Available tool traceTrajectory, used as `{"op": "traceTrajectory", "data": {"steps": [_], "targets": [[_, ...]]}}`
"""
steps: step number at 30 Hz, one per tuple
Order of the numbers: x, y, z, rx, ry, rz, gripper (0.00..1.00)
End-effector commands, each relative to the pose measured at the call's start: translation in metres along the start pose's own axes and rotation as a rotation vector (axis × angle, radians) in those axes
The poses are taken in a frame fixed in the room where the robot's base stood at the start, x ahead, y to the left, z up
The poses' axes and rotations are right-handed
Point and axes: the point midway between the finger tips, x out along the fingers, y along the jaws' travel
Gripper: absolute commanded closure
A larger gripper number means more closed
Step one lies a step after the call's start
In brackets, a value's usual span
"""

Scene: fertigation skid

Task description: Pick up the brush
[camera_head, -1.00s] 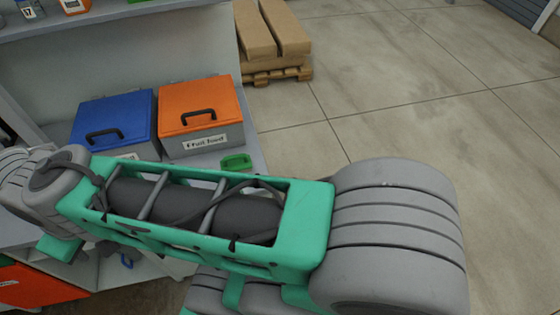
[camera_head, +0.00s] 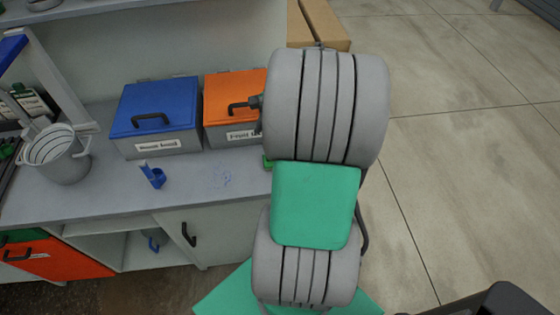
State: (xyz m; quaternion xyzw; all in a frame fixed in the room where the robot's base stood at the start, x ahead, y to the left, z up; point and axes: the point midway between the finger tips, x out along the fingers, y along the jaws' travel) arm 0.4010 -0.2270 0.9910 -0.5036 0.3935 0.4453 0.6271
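I cannot clearly make out a brush. A small green object, too hidden to identify, shows only as a sliver (camera_head: 267,162) on the grey counter (camera_head: 110,206), beside my arm and in front of the orange-lidded box. A small blue object (camera_head: 152,175) with a ring-like part stands on the counter in front of the blue-lidded box; I cannot tell exactly what it is. My arm's grey and green links stand upright at the picture's centre and cover the counter's right end. My gripper is not visible.
A blue-lidded box (camera_head: 157,115) and an orange-lidded box (camera_head: 230,100) stand at the counter's back. A grey bucket (camera_head: 60,158) stands at left. Below are an orange drawer front (camera_head: 60,262) and open shelving. Cardboard boxes (camera_head: 325,25) lie behind my arm. The floor at right is clear.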

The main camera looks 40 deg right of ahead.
Motion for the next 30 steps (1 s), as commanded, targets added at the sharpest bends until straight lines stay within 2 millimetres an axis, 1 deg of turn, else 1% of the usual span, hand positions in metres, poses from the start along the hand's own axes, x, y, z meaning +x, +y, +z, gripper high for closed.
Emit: {"op": "traceTrajectory", "data": {"steps": [1, 3, 6, 8, 14, 18, 21, 24, 28, 30], "targets": [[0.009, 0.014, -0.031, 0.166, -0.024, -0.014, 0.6], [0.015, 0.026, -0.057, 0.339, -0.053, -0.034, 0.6], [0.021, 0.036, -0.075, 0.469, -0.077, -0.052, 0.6], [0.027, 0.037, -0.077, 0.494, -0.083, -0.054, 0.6], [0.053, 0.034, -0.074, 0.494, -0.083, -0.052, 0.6], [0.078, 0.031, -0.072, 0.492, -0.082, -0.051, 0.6], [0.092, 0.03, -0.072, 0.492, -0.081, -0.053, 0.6], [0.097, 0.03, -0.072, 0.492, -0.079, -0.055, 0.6], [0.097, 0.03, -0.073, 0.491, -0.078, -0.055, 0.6], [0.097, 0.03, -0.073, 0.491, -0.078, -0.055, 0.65]]}}
